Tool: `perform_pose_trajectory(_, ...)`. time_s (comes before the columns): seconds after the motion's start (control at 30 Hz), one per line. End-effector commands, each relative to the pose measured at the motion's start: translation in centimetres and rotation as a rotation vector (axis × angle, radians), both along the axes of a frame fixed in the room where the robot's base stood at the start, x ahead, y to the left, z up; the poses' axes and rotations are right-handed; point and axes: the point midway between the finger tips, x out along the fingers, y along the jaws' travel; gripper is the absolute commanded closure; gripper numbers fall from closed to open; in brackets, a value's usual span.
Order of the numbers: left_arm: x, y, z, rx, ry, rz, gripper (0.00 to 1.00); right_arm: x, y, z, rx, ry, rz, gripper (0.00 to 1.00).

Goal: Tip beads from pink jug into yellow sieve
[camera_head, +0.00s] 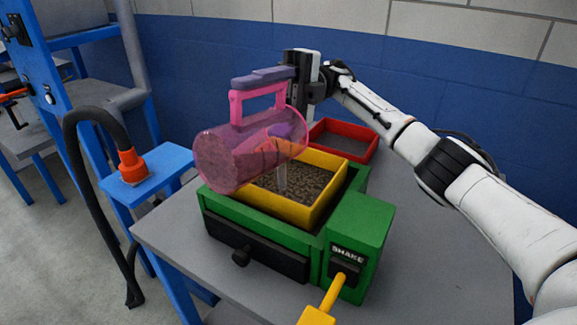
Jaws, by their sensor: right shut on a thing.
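The translucent pink jug (222,160) is tipped on its side above the left part of the yellow sieve (327,203). Its round end faces front left and its other end is toward the back right. My right gripper (294,82) is shut on the jug's handle (236,108), at the handle's upper side. Brown-grey beads (312,184) cover the floor of the sieve. A pale, see-through streak stands between the jug and the beads; I cannot tell what it is. Whether beads are left inside the jug is unclear. My left gripper is not in view.
The sieve sits in a green shaker box (362,222) marked SHAKE, with a yellow lever (329,297) in front. A red tray (345,129) lies behind on the grey table (430,265). A blue stand with a black hose (75,170) is at left.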

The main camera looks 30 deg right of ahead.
Motion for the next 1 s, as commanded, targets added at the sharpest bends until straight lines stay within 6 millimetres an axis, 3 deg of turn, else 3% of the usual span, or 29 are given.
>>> perform_pose_trajectory(1.0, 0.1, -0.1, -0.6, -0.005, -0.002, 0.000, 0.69, 0.6, -1.5, 0.7, 0.109, 0.046, 0.001, 0.91)
